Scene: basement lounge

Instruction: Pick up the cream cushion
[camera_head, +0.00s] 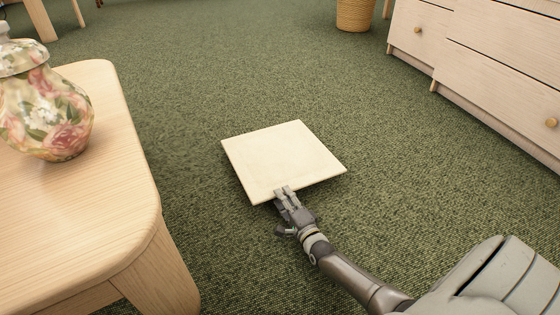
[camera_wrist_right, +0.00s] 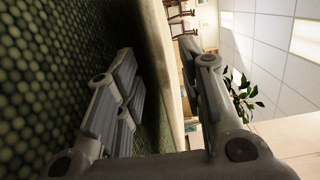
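The cream cushion (camera_head: 282,158) is a flat, pale square on the green carpet in the middle of the head view. My right gripper (camera_head: 284,191) is at its near edge, with fingers overlapping that edge. In the right wrist view the fingers of my right gripper (camera_wrist_right: 157,65) stand wide apart. The cushion (camera_wrist_right: 174,80) shows there edge-on between them, its underside dark. Contact with the fingers cannot be told. My left gripper is not in view.
A wooden table (camera_head: 95,215) with a floral lidded jar (camera_head: 45,110) stands at left. A pale drawer unit (camera_head: 490,55) stands at upper right, near a wicker basket (camera_head: 354,14). The carpet (camera_head: 240,75) around the cushion is clear.

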